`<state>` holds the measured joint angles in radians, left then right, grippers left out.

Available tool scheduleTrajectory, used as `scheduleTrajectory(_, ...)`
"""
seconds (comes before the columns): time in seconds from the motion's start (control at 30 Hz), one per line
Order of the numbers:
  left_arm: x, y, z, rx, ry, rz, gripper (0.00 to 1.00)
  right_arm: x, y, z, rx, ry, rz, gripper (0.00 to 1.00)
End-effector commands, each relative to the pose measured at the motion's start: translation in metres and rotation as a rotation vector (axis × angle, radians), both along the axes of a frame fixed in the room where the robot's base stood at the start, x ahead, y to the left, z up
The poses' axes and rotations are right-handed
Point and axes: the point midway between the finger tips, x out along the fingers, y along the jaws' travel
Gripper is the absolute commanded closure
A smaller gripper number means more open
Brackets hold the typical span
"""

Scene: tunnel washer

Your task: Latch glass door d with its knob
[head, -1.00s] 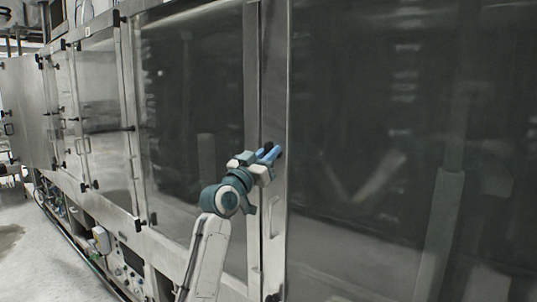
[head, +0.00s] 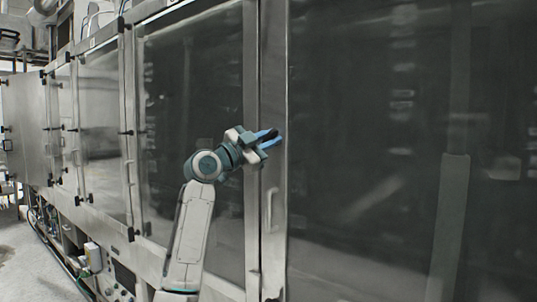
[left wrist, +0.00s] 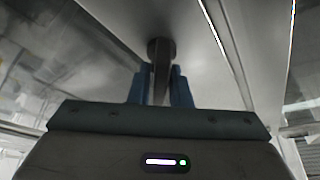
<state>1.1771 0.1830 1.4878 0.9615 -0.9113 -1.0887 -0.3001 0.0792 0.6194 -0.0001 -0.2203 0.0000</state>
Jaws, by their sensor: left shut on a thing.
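My left gripper (head: 271,141) is at the steel post between two large glass doors, its blue fingers shut on a small dark knob (head: 259,145). In the left wrist view the knob (left wrist: 161,48) has a round dark base against a pale steel face, and its narrow bar lies between the two blue fingers (left wrist: 160,88). A dark glass door (head: 195,90) is left of the post and a wider one (head: 370,150) is right of it. I cannot read which is door d. The fingers hide part of the knob. My right gripper is not in view.
A slim handle (head: 271,208) is on the post below my gripper. Smaller doors with dark latches (head: 101,125) line the washer to the left. The floor (head: 22,240) at lower left is partly clear, beside pipes and a white box (head: 92,256).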

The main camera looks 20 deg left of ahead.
Motion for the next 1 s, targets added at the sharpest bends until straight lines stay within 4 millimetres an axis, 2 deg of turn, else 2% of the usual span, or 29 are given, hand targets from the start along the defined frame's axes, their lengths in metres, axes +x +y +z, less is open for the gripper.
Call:
scheduleTrajectory(0.03, 0.000, 0.001, -0.003, 0.042, -0.014, 0.001, 1.00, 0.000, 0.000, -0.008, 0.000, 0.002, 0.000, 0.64)
scheduleTrajectory(0.2, 0.000, 0.000, -0.002, 0.194, -0.070, 0.001, 1.00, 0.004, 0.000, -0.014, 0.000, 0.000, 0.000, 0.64)
scheduleTrajectory(0.6, 0.000, -0.002, -0.002, 0.535, -0.193, 0.001, 1.00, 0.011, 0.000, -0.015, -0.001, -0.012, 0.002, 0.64)
scheduleTrajectory(1.0, 0.000, -0.002, -0.005, 0.682, -0.246, 0.001, 1.00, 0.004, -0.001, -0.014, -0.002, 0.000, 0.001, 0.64)
